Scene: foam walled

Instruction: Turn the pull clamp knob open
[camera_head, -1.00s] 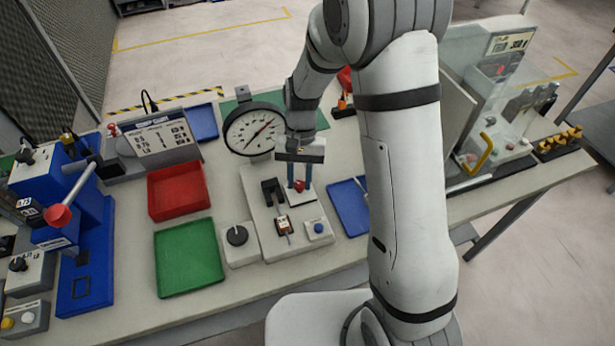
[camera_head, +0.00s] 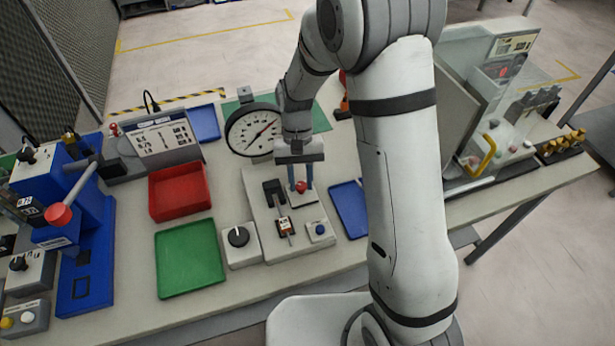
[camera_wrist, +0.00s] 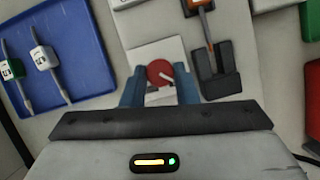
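The pull clamp knob appears to be the small round red knob (camera_head: 301,187) on the pale fixture plate (camera_head: 262,222). In the wrist view the red knob (camera_wrist: 159,71) has a pale bar or mark across its lower right part. My gripper (camera_head: 301,180) points down over it. In the wrist view my gripper (camera_wrist: 160,82) has its blue fingers apart, one on each side of the knob. Small gaps seem to show between fingers and knob, so it looks open and empty. The fingertips' exact height relative to the knob is hard to tell.
A black clamp block (camera_head: 272,188) and a small labelled gauge part (camera_head: 284,226) sit close by on the fixture. A large dial gauge (camera_head: 253,130) stands behind. A blue tray (camera_head: 350,207) lies right; a grey dial box (camera_head: 240,245) and green tray (camera_head: 190,259) lie left.

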